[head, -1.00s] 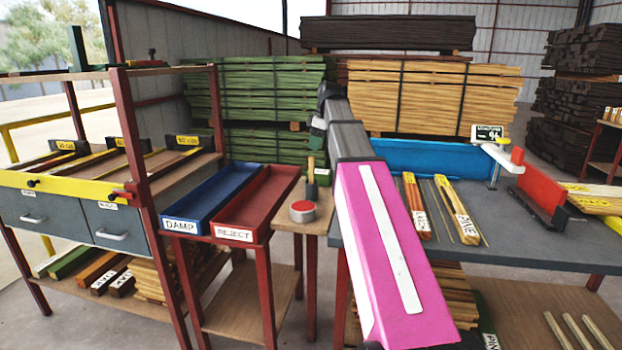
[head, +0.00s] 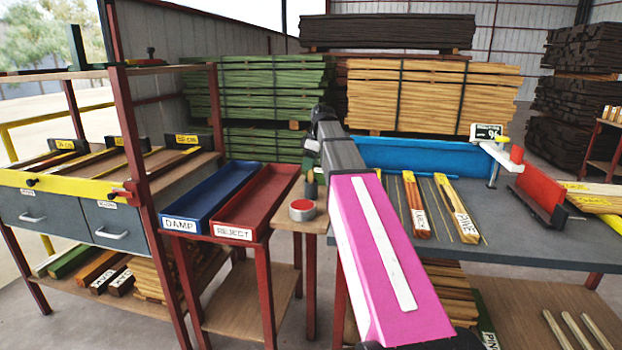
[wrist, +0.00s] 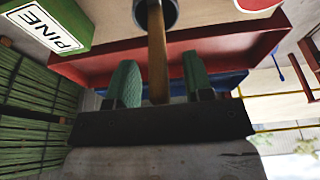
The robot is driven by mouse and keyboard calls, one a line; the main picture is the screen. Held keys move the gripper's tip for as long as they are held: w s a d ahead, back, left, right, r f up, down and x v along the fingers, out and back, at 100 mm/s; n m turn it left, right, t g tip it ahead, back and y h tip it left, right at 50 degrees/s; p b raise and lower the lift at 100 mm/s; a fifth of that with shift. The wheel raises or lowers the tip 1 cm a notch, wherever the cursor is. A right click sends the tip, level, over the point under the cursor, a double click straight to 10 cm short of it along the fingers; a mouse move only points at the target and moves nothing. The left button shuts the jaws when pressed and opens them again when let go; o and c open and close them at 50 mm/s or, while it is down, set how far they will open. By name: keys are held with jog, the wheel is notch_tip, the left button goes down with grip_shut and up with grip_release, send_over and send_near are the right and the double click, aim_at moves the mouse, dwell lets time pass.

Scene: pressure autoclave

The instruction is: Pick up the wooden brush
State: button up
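The wooden brush shows in the wrist view as a tan wooden handle (wrist: 157,55) rising out of a grey round holder (wrist: 172,12). Its bristle end is hidden in the holder. In the head view the holder (head: 311,188) stands on the small wooden side table (head: 290,222), and my gripper (head: 309,163) is right above it, covering most of the handle. In the wrist view my gripper (wrist: 160,85) is open, with its two green fingers on either side of the handle and a visible gap at each side.
A red-topped tin (head: 302,209) stands in front of the holder. A green block labelled PINE (wrist: 50,25) is close beside it. The red REJECT tray (head: 222,221) is to the left, and the grey workbench (head: 520,235) with pine pieces is to the right.

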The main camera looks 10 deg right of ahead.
grip_shut()
jog(key=shift+r, duration=0.1)
